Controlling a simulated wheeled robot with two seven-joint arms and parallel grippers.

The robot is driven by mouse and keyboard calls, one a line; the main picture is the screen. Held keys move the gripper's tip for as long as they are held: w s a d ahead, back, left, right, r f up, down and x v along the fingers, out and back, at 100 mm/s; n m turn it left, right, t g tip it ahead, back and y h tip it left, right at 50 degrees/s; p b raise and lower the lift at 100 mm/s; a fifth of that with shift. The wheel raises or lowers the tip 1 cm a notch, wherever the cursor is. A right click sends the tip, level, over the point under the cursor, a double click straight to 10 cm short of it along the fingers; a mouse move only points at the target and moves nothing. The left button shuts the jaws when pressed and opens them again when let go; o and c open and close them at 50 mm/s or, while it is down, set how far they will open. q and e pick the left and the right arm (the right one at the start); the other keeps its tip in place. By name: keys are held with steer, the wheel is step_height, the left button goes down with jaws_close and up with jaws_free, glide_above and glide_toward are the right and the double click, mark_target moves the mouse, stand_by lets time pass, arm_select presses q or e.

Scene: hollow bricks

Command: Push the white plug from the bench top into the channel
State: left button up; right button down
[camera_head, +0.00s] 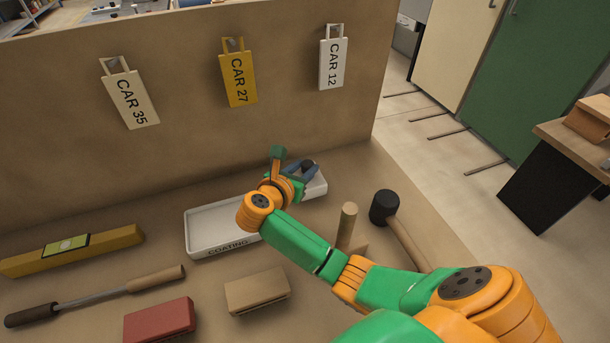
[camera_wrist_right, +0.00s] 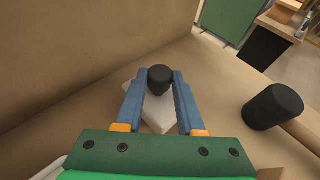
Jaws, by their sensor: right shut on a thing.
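A white surface (camera_wrist_right: 157,116) shows below the fingers in the wrist view. I cannot pick out a separate white plug. A tan brick (camera_head: 257,291) and a red brick (camera_head: 160,322) lie at the front; no channel in them is clearly visible. My left gripper is not in view.
A mallet with a black head (camera_head: 384,207) lies right of the tray, near an upright wooden peg (camera_head: 347,224). A yellow level (camera_head: 110,245) and a long-handled tool (camera_head: 92,296) lie at left. A back panel (camera_head: 190,90) holding several tags closes the bench.

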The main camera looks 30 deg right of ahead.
step_height(320, 180, down, 2)
steer(key=shift+f, duration=0.1)
steer(key=c, duration=0.5)
jaws_free()
